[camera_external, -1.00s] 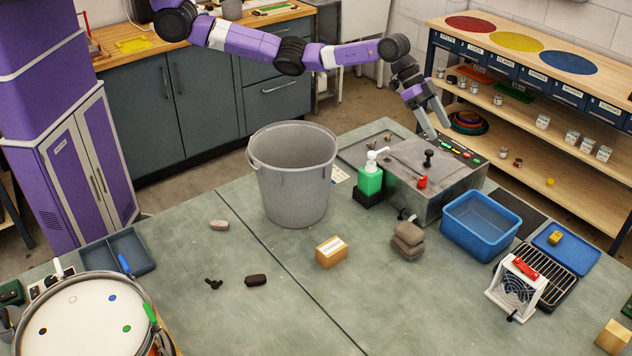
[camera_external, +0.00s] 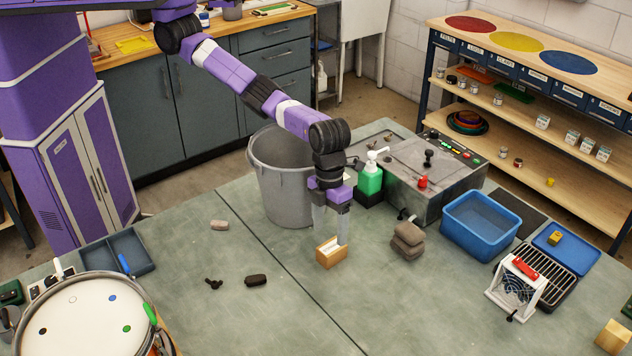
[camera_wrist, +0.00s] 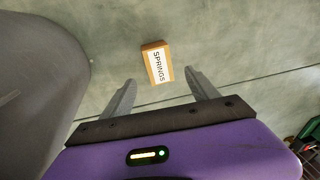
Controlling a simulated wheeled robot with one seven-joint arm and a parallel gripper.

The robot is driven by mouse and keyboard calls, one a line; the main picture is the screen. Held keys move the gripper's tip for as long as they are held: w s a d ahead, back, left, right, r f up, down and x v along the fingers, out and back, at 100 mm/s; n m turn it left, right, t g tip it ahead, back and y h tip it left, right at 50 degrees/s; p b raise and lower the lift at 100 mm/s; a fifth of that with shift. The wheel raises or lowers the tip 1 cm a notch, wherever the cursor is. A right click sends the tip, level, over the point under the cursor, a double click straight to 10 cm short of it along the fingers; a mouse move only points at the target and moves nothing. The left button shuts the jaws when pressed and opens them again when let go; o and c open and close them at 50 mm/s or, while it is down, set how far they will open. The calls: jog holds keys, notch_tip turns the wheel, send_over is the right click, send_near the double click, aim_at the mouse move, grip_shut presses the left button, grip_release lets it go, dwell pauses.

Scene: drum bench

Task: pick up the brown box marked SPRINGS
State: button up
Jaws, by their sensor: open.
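The brown box marked SPRINGS (camera_external: 330,254) sits on the grey-green bench, just in front of the grey bin. In the wrist view the box (camera_wrist: 157,63) shows its white label, a little beyond the fingertips and between their lines. My gripper (camera_external: 330,238) points down over the box, its fingers spread apart with nothing between them. In the wrist view my gripper (camera_wrist: 162,86) is open and empty. One fingertip overlaps the box in the external view; I cannot tell whether it touches.
The grey bin (camera_external: 275,190) stands close behind my gripper. A green pump bottle (camera_external: 369,181) and a control box (camera_external: 430,190) stand behind right. Stacked stones (camera_external: 408,240) and a blue tub (camera_external: 480,225) lie to the right. The bench left of the SPRINGS box is mostly clear.

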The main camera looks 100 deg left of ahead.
aim_at(332, 245)
jog(key=f, duration=0.5)
jog(key=shift+w+d+f, duration=0.1)
jog(key=shift+w, duration=0.2)
grip_shut()
